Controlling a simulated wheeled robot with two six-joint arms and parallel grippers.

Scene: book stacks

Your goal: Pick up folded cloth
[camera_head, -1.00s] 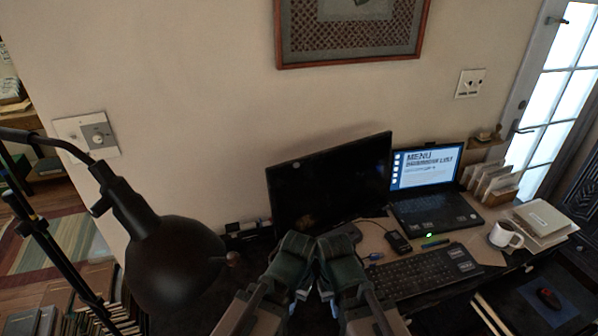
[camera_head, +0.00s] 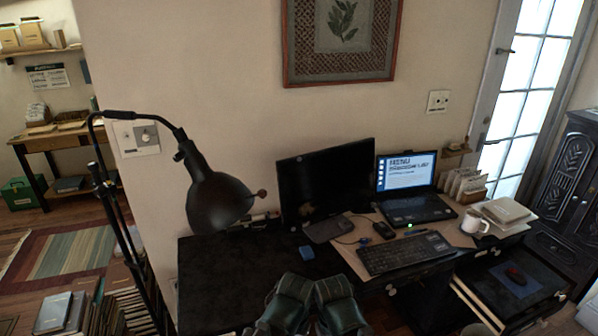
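Dark green parts of my two arms show side by side at the bottom middle, in front of the desk. No fingers of my left or right gripper show. Nothing is seen held.
The black desk (camera_head: 225,275) is bare at its left. A monitor (camera_head: 325,185), laptop (camera_head: 405,185), keyboard (camera_head: 405,253), mug (camera_head: 474,222) and stacked books (camera_head: 505,212) stand on it. A black floor lamp (camera_head: 215,200) leans over its left end. Books stand on the floor at left.

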